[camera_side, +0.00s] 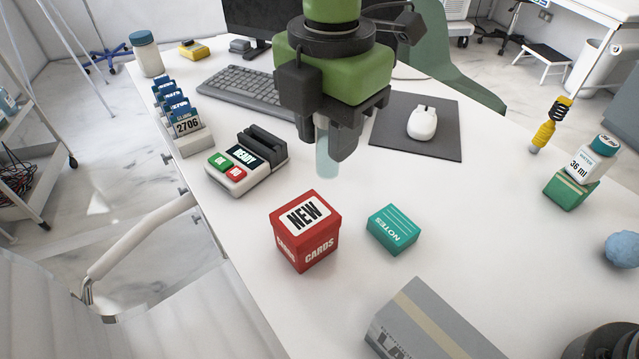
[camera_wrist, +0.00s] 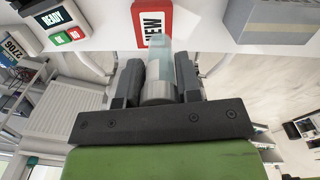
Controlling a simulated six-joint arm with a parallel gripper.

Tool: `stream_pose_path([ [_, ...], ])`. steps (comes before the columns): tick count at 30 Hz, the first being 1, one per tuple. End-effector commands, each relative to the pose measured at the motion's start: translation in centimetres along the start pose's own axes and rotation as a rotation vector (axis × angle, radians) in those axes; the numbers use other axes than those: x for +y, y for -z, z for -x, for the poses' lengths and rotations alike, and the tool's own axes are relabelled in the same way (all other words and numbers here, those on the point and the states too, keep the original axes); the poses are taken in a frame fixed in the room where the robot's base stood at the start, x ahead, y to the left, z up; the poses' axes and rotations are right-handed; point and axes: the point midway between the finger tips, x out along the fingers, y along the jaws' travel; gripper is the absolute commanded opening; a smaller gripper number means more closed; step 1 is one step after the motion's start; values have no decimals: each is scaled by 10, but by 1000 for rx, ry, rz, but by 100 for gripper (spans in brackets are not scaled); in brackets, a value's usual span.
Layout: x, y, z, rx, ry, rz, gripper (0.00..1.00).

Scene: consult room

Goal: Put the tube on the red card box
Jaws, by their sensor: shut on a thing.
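The red card box (camera_side: 306,231), with a white NEW label on its top, stands on the white desk near the middle of the side view. It also shows in the wrist view (camera_wrist: 140,28), partly behind the tube. My gripper (camera_side: 336,137) is shut on the tube (camera_side: 326,160), a pale, see-through blue cylinder with a grey cap. The tube hangs upright above the desk, behind and a little right of the box in the side view, apart from it. In the wrist view the tube (camera_wrist: 160,62) sits between the two fingers. Its upper part is hidden by the fingers in the side view.
A green NOTES box (camera_side: 393,229) stands right of the red box. A card reader (camera_side: 246,165) and a card rack (camera_side: 183,132) stand left. A grey box (camera_side: 430,325) lies at the front. A mouse (camera_side: 422,123) rests on a dark mat. A bottle (camera_side: 586,162) stands on a green box at right.

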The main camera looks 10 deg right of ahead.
Motion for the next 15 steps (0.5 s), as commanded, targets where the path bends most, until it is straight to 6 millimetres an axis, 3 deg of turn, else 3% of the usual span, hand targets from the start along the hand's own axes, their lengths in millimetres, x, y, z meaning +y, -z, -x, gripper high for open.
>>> stream_pose_path([
  [3, -1, 0, -22, 1, 5, -2, 9],
  [15, -1, -1, -68, 0, 2, -5, 9],
])
